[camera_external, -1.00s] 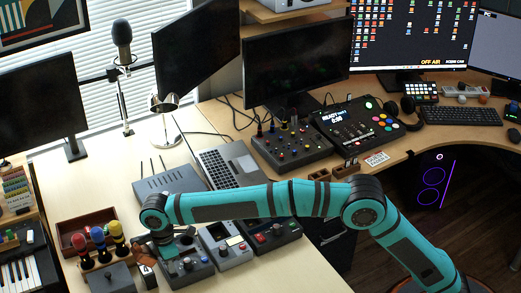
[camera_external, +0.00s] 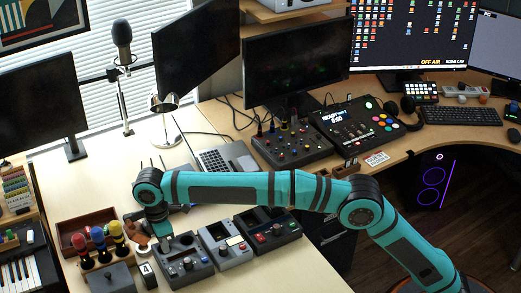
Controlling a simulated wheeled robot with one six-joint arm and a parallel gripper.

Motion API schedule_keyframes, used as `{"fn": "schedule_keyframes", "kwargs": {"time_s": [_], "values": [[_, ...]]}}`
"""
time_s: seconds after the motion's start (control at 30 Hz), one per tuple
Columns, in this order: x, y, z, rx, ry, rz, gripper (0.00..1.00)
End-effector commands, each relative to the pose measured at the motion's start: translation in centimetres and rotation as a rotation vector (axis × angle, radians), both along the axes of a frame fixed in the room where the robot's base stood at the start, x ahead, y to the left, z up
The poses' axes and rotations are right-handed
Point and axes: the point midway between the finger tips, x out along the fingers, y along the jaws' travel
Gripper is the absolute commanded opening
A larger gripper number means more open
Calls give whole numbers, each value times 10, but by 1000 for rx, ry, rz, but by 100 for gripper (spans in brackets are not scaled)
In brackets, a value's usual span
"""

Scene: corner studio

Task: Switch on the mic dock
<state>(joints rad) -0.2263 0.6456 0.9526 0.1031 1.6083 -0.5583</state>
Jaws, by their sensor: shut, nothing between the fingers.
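A stand holds three microphones (camera_external: 98,241) with red, blue and yellow heads. I cannot read which unit is labelled as the mic dock. My gripper (camera_external: 165,243) is shut and empty, pointing down at the back left edge of the left box. Its fingertips are small and partly hidden; I cannot tell whether they touch the box.
A wooden tray (camera_external: 72,226) and a small grey box (camera_external: 110,279) lie to the left. An open laptop (camera_external: 222,160) is behind my arm. Bare desk (camera_external: 285,275) lies in front of the boxes.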

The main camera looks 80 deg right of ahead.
Motion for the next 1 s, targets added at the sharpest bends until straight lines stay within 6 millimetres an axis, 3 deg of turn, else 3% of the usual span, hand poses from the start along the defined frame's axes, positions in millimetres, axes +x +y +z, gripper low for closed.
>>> {"fn": "schedule_keyframes", "kwargs": {"time_s": [0.2,0.4,0.83,1.0], "values": [[4,-4,37,0,0,0,0],[5,-5,56,0,0,0,0],[5,-5,61,-1,1,0,0],[-4,4,61,1,1,2,0]]}}
